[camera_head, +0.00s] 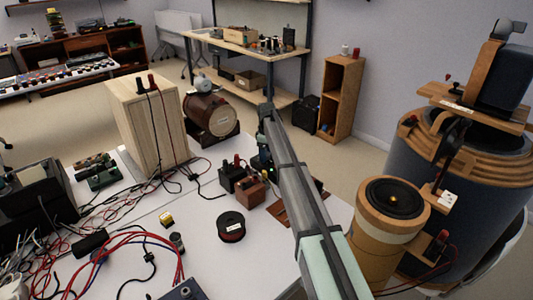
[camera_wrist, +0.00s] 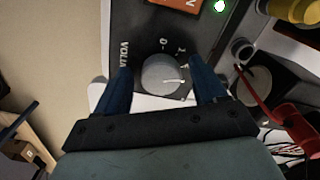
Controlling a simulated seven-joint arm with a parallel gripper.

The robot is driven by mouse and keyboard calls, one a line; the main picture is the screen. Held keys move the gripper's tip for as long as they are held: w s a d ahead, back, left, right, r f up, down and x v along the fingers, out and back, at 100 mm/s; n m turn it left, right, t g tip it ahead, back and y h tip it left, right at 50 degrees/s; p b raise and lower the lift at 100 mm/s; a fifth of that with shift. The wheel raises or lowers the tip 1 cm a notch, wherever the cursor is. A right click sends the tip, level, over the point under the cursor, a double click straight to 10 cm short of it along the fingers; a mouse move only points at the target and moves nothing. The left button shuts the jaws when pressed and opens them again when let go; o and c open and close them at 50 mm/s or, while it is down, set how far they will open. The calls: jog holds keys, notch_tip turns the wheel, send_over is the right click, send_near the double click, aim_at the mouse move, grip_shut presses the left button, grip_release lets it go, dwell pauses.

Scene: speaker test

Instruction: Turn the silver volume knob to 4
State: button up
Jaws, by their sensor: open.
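The silver volume knob (camera_wrist: 161,74) is a round grey dial on a dark panel (camera_wrist: 140,35) in the wrist view. A white pointer line on it points to the right in the picture. White marks and part of a "VOLUM" label show around it; I cannot make out a 4. My gripper (camera_wrist: 160,70) is open, with one blue finger on each side of the knob. Whether the fingers touch it I cannot tell. In the head view the knob is not visible; a small dark device with a green light (camera_head: 271,170) is partly behind my arm.
A red plug (camera_wrist: 297,117) and a round black part (camera_wrist: 254,84) lie right of the panel in the wrist view.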

jog(key=c, duration=1.1)
jog(key=shift+o, duration=0.2)
jog(key=m, duration=0.7)
jog(key=shift+s+a+m, duration=0.1)
jog(key=shift+m, duration=0.2)
jog(key=m, duration=0.4)
jog(key=shift+a, duration=0.1)
jog(key=shift+m, duration=2)
